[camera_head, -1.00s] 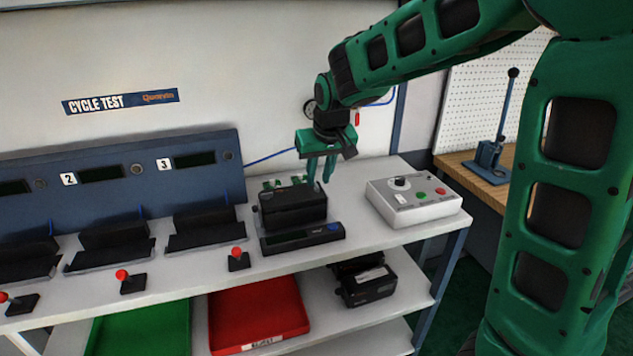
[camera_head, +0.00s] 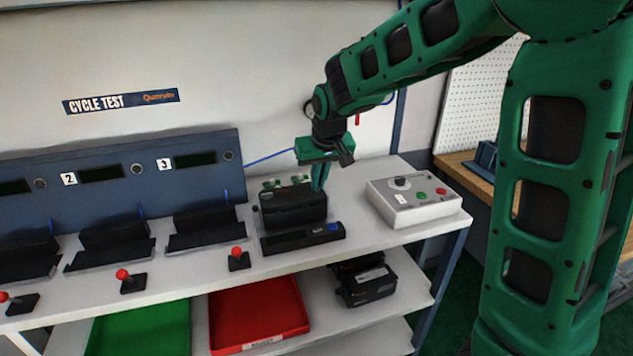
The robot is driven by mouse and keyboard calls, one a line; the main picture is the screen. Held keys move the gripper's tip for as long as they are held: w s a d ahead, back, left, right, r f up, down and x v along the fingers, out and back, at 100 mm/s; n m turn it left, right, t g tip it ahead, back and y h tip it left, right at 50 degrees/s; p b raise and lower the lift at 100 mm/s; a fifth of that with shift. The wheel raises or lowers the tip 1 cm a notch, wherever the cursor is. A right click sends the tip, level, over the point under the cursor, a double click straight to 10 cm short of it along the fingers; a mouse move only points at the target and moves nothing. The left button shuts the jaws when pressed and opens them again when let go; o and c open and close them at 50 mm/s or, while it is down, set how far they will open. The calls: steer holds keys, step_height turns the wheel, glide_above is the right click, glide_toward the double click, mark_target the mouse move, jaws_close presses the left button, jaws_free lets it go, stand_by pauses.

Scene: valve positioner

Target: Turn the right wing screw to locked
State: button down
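A black valve positioner (camera_head: 292,213) sits on the white bench behind a flat black unit with a small display (camera_head: 303,238). Small green wing screws (camera_head: 284,183) stand along its top; they are small in this view, and how far each is turned cannot be told. My gripper (camera_head: 320,186) points down at the right end of the positioner, by the right wing screw. Its green fingers look close together and overlap in this view. The right wing screw is mostly hidden by the fingers, and whether they touch or hold it cannot be told.
A grey control box (camera_head: 413,201) with a knob and coloured buttons stands right of the positioner. A blue test rack (camera_head: 120,180) with cradles and red-knobbed levers (camera_head: 238,258) fills the left. A red tray (camera_head: 258,314) and another black unit (camera_head: 364,281) lie on the shelf below.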

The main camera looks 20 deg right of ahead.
steer(key=shift+m, duration=0.3)
steer(key=m+h, duration=0.1)
steer(key=m, duration=0.3)
steer(key=shift+a, duration=0.1)
steer(key=m, duration=0.2)
steer(key=m+h, duration=0.1)
steer(key=m, duration=0.2)
steer(key=shift+w+a+g, duration=0.2)
steer(key=shift+g, duration=0.2)
steer(key=m+g, duration=0.1)
steer(key=m, duration=0.4)
steer(key=shift+w+a+r+h, duration=0.1)
steer(key=shift+h, duration=0.3)
steer(key=shift+w+m+g, duration=0.1)
steer(key=shift+m+g, duration=0.3)
steer(key=shift+m, duration=1.2)
steer(key=shift+r, duration=0.1)
steer(key=c, duration=2)
jaws_free()
steer(key=v, duration=1)
steer(key=shift+w+a+r, duration=0.1)
steer(key=shift+a+r, duration=0.05)
steer(key=shift+r, duration=0.1)
